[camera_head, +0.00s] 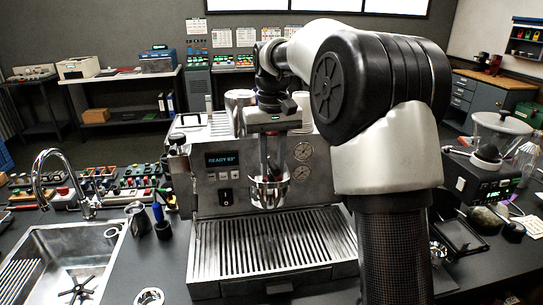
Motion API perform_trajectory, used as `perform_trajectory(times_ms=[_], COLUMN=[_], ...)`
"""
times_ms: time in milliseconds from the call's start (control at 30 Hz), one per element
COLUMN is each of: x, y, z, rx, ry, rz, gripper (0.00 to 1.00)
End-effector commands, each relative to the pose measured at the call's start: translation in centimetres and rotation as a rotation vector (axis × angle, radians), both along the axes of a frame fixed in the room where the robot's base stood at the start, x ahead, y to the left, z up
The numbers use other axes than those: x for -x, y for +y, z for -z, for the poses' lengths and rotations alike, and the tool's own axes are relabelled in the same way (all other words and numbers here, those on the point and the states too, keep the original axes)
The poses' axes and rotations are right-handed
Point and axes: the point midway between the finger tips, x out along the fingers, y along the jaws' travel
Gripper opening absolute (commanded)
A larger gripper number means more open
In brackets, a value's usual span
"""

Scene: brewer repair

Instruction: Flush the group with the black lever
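The espresso machine (315,215) stands on the counter in the middle of the head view. Its display (222,159) reads "READY 93°". A round chrome part (268,192), which looks like the group, is at the middle of its front. My gripper (268,172) points down right in front of it, with its fingers overlapping the chrome part. I cannot tell whether they touch it, or whether the fingers are open or shut. I cannot pick out the black lever for certain; my gripper and arm hide part of the machine's front. No water flow is visible.
The slotted drip tray (268,243) below the group looks empty. A grinder (490,165) stands at the right. My arm covers the machine's right side.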

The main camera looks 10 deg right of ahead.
Motion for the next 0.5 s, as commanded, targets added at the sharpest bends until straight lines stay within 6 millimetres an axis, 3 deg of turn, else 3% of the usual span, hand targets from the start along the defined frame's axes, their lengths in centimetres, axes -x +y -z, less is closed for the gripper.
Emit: perform_trajectory(times_ms=[500], x=[0.0], y=[2.2], z=[-0.1], rx=[0.0], ry=[0.002], rz=[0.276], gripper=[0.23])
